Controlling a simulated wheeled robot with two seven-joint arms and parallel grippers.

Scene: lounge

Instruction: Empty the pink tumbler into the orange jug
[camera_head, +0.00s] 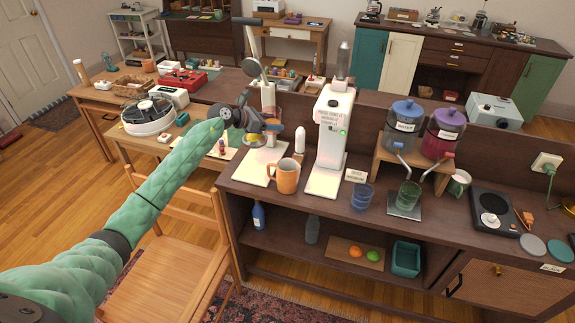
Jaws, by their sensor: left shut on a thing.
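A pale pinkish upright shape (268,97) shows just behind the gripper. My right gripper is not in view.
A white dispenser (332,130) stands close right of the jug. Further right are a blue cup (361,197), a green cup (408,196) under two lidded drink jars, and a hot plate (494,212). A wooden chair (175,255) stands below my left arm.

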